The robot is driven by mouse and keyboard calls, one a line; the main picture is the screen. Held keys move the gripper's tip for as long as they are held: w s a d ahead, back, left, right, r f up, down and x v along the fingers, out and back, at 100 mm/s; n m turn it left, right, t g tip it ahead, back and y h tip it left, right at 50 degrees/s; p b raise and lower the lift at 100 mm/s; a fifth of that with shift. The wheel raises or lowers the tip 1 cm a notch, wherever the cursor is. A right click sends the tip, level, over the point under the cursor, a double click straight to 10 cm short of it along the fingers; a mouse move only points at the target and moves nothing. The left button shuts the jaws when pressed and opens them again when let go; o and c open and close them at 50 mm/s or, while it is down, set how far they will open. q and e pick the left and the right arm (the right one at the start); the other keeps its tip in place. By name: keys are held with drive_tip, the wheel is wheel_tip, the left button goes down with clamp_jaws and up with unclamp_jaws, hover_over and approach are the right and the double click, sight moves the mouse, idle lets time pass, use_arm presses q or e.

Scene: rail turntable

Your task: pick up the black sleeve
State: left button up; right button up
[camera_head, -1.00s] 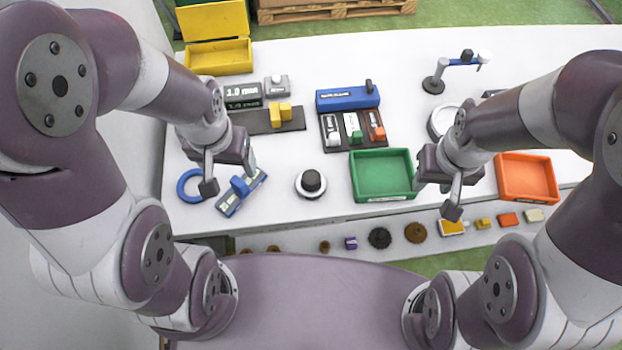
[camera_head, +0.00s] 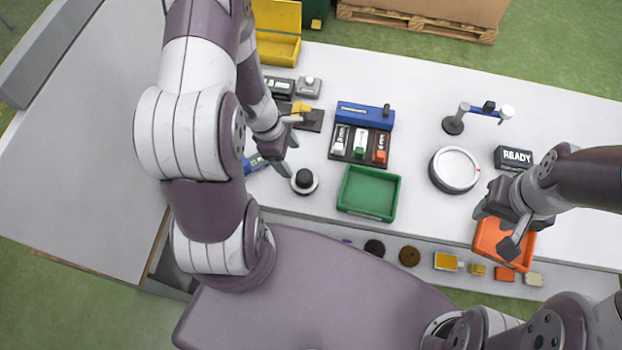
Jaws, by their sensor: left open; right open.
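A short black cylinder (camera_head: 304,176) stands upright on a round white base (camera_head: 305,190) on the table; it looks like the black sleeve, though no label confirms this. My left gripper (camera_head: 291,146) is open and empty, just above and left of the cylinder in the picture, apart from it as far as I can tell. My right gripper (camera_head: 496,230) is open above the orange tray (camera_head: 488,246), far to the right of the cylinder. My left arm hides part of the table's left side, including most of a blue tool (camera_head: 257,163).
A green tray (camera_head: 368,194) lies right of the cylinder. Behind it is a dark rack (camera_head: 348,160) with a blue block (camera_head: 365,115). A round white turntable (camera_head: 454,168) and a READY display (camera_head: 513,158) stand further right. A front ledge holds a black disc (camera_head: 375,248) and other small parts.

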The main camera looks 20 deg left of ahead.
sight(304, 175)
use_arm(q)
drive_tip(key=x, duration=0.8)
drive_tip(key=shift+w+d+f, duration=0.15)
drive_tip(key=shift+d, duration=0.35)
drive_tip(key=shift+w+a+f, duration=0.1)
drive_tip(key=shift+a+f, duration=0.05)
drive_tip(key=shift+f, duration=0.25)
drive_tip(key=c, duration=1.4)
